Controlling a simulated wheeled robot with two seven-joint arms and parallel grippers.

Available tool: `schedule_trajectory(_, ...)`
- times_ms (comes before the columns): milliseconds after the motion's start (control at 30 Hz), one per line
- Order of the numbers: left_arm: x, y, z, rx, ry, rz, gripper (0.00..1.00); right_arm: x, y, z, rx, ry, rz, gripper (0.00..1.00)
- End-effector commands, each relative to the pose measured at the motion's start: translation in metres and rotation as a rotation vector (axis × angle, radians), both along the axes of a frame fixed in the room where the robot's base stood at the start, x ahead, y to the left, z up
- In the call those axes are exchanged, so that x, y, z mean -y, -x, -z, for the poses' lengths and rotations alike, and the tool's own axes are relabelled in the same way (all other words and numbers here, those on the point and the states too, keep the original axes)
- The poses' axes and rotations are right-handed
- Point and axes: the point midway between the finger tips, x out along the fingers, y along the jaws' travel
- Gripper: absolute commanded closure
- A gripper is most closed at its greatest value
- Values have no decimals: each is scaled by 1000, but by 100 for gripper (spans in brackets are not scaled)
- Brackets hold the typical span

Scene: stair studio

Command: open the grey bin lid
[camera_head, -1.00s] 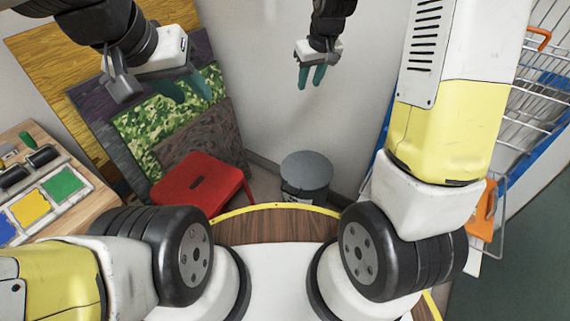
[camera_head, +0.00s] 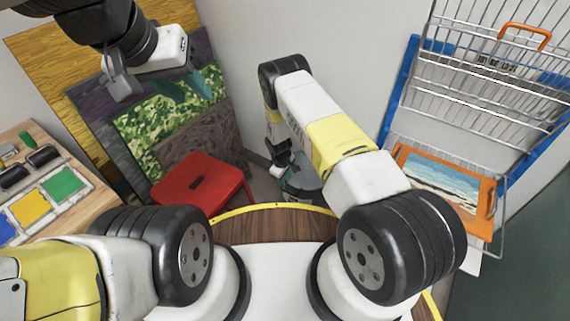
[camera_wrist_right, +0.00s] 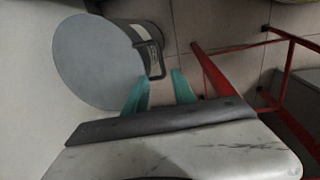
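The grey bin (camera_head: 304,182) stands on the floor below the wall, beyond my curved base edge. In the head view my right arm and gripper (camera_head: 281,168) largely cover it. In the right wrist view the bin's round flat grey lid (camera_wrist_right: 95,60) is down, and a dark looped part (camera_wrist_right: 160,68) shows on its side beside a pale label. My right gripper (camera_wrist_right: 160,84) is open, its teal fingers apart beside the bin with nothing seen between them. My left gripper (camera_head: 188,90) is raised at the upper left, open and empty, far from the bin.
A red stool (camera_head: 197,180) stands just left of the bin; its legs also show in the right wrist view (camera_wrist_right: 212,72). Painted panels (camera_head: 150,120) lean on the wall behind. A wire rack (camera_head: 490,70) with an orange-framed picture (camera_head: 445,182) is at the right.

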Motion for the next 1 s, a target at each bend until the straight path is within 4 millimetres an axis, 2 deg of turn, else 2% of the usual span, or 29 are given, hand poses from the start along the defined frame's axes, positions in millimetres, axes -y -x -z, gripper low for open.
schedule_trajectory(167, 0, 0, 0, 0, 0, 0, 64, 2, 1, 19, -3, 4, -8, 68)
schedule_trajectory(500, 0, 0, 0, 0, 0, 0, 64, 7, -7, 70, -3, 4, -7, 68)
schedule_trajectory(667, 0, 0, 0, 0, 0, 0, 64, 8, -8, 81, -3, 3, -7, 68)
schedule_trajectory(933, 0, 0, 0, 0, 0, 0, 64, 8, -9, 82, -2, 3, -6, 68)
schedule_trajectory(967, 0, 0, 0, 0, 0, 0, 64, 8, -9, 82, -2, 3, -6, 70)
schedule_trajectory(1000, 0, 0, 0, 0, 0, 0, 64, 8, -9, 82, -2, 3, -6, 78)
